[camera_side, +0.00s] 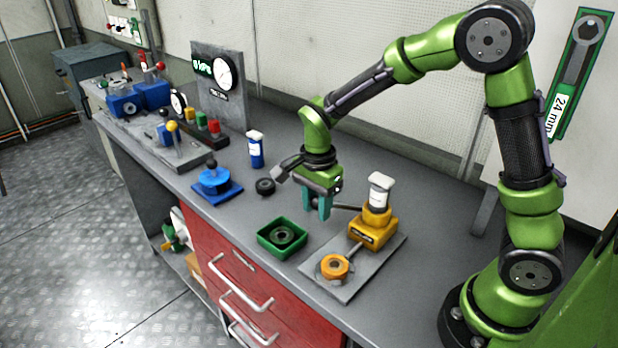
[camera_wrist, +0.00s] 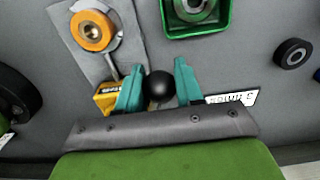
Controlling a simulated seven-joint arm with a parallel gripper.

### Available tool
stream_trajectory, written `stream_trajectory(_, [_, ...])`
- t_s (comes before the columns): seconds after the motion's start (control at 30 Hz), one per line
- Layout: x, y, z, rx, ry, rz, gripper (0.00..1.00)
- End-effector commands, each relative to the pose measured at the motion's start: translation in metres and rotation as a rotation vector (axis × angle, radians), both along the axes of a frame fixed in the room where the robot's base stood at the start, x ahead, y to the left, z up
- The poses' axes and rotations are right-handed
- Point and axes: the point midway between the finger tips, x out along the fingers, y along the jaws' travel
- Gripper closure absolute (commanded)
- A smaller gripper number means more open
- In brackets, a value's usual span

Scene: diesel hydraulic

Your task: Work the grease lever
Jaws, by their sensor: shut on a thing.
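The yellow grease pump (camera_side: 373,230) stands on a grey plate (camera_side: 345,285), with a white-capped clear cartridge (camera_side: 379,192) upright on top. Its thin dark grease lever (camera_side: 347,208) sticks out to the left, roughly level, toward my gripper (camera_side: 318,207). In the wrist view, the lever's black ball knob (camera_wrist: 160,86) sits between the teal fingertips of my gripper (camera_wrist: 155,88), which is shut on it. Part of the yellow pump (camera_wrist: 107,98) shows beside the left finger.
An orange ring-shaped part (camera_side: 334,267) sits on the same plate. A green tray (camera_side: 270,245) holding a dark ring lies to its left. A black ring (camera_side: 265,186), a blue-and-white cartridge (camera_side: 255,150) and a blue fixture (camera_side: 215,180) stand farther left. The bench behind the pump is clear.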

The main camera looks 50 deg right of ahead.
Motion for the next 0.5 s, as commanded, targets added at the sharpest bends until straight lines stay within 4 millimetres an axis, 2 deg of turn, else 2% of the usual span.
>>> stream_trajectory(0.5, [0.001,-0.010,0.018,0.002,-0.006,0.002,0.86])
